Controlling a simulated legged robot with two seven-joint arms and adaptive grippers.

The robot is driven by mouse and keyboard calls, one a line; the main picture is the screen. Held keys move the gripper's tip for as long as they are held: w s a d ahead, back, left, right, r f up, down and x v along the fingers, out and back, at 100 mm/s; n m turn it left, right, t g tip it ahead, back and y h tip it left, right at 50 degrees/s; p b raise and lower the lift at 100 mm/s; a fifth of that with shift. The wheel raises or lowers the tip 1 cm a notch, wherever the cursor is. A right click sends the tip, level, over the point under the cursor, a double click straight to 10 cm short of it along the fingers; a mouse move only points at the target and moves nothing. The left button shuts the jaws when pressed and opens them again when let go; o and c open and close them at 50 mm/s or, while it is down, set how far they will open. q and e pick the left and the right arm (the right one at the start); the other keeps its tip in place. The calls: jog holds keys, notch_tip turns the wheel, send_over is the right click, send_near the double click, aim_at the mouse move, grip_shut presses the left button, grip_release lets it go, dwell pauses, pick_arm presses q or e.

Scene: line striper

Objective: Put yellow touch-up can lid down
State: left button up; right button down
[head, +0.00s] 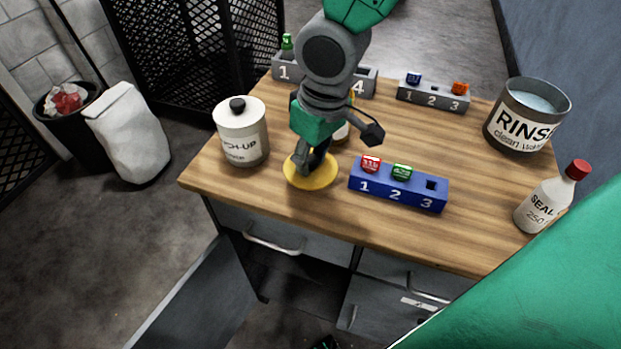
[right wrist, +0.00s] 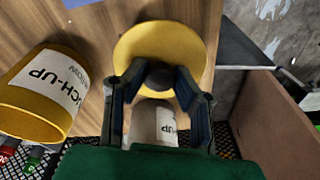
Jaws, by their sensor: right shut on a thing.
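The yellow lid (head: 308,172) is a round disc with a black knob (right wrist: 159,76). My right gripper (head: 318,158) is shut on the knob, with a finger on each side in the right wrist view (right wrist: 156,82). The lid is at or just above the wooden table near its front edge; I cannot tell whether it touches. The open yellow touch-up can (right wrist: 40,95) shows in the right wrist view; in the head view it is mostly hidden behind my right gripper. My left gripper is not in view.
A lidded white touch-up can (head: 242,135) stands left of the yellow lid. A blue numbered block (head: 398,190) is close on the right. Grey numbered blocks (head: 433,96) stand behind. A rinse bucket (head: 524,118) and sealer bottle (head: 548,200) are at the right.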

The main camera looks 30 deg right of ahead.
aim_at(311, 176)
notch_tip(311, 176, down, 4)
jog(key=shift+f+b, duration=0.2)
jog(key=shift+b, duration=0.3)
jog(key=shift+r, duration=0.1)
jog(key=c, duration=1.3)
grip_release()
jog(key=r+p, duration=0.1)
jog(key=r, duration=0.3)
jog(key=s+r+p, duration=0.1)
jog(key=r, duration=0.3)
jog(key=r+p, duration=0.1)
jog(key=r, duration=0.3)
jog(key=shift+s+d, duration=0.25)
jog(key=shift+d, duration=0.15)
